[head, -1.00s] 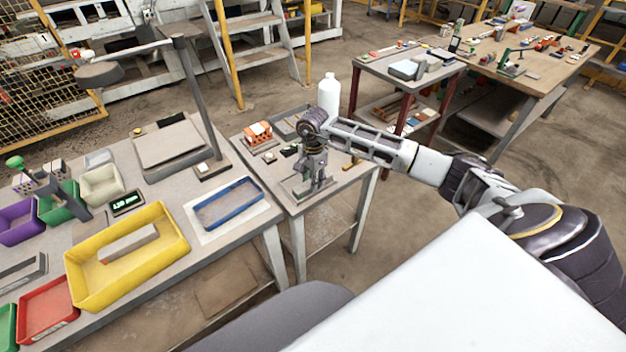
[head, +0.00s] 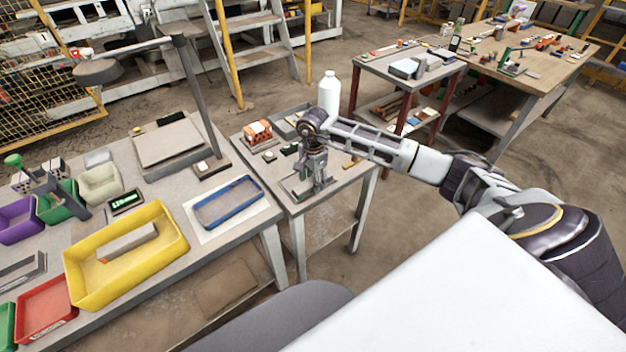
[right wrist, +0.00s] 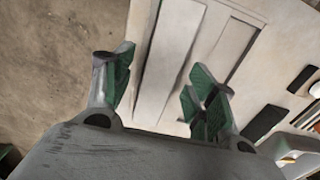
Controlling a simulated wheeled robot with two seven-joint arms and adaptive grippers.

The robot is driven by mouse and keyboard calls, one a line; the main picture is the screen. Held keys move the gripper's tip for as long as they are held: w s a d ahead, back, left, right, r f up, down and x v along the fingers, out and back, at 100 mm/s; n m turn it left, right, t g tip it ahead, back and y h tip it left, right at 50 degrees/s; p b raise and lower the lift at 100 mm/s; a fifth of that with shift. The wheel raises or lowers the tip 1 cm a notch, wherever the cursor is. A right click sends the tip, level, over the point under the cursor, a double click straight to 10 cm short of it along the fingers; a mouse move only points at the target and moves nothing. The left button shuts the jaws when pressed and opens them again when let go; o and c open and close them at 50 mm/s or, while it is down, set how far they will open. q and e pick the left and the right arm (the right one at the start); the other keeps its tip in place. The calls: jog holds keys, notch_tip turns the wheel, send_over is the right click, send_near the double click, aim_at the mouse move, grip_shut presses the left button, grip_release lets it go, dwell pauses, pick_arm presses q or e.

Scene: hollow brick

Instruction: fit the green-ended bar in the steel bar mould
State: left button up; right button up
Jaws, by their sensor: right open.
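My right gripper (head: 318,187) points down over the small side table (head: 345,178). In the head view, a grey framed piece (head: 297,192) shows partly behind the gripper. I cannot make out the green-ended bar in either view. My left gripper is out of view.
A white bottle (head: 329,95), an orange hollow brick (head: 257,133) and small dark pieces stand near the gripper on the side table. The left bench carries a blue tray (head: 228,203), a yellow bin (head: 165,257) and a lamp (head: 97,72). Bare floor lies right of the side table.

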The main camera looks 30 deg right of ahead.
notch_tip(320, 180, up, 12)
dwell(0.9)
jog(key=shift+a, duration=0.1)
dwell(0.8)
